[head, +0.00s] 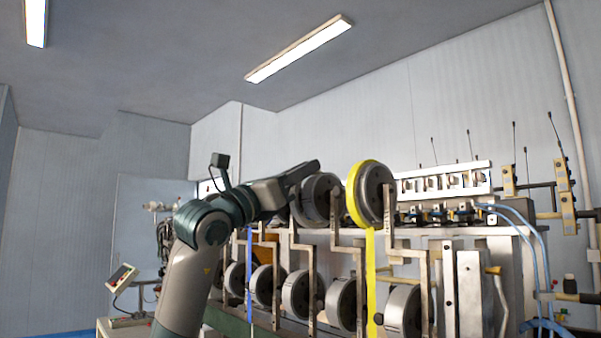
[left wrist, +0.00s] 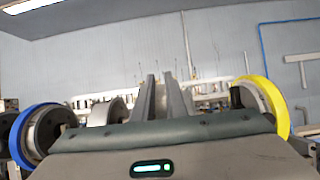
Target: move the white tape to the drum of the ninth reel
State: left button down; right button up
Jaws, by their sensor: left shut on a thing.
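My left gripper (head: 304,172) reaches over the winder from the left, at the upper rim of a bare grey reel drum (head: 320,205). In the left wrist view its two fingers (left wrist: 163,95) stand upright and close together. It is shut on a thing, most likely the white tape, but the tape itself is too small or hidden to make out. The bare drum also shows in the left wrist view (left wrist: 107,112), left of the fingers. I cannot tell from the frames which reel is the ninth. My right gripper is not in view.
A reel with yellow tape (head: 357,194) stands right of the bare drum, its yellow strip running down. A blue-taped reel (left wrist: 24,135) is on the left. Several lower drums (head: 341,303), upright metal brackets and blue hoses (head: 533,235) crowd the front. Above the machine is free room.

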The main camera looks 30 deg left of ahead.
pick_arm(q)
jog(key=shift+s+d, duration=0.25)
jog(key=shift+d, duration=0.55)
jog(key=c, duration=2)
grip_release()
jog(key=shift+c, duration=0.2)
jog(key=shift+s+b, duration=0.1)
jog(key=shift+b, duration=0.25)
jog(key=shift+b+v, duration=1.8)
jog(key=shift+v, duration=0.95)
jog(key=shift+s+a+r, duration=0.1)
jog(key=shift+r, duration=0.1)
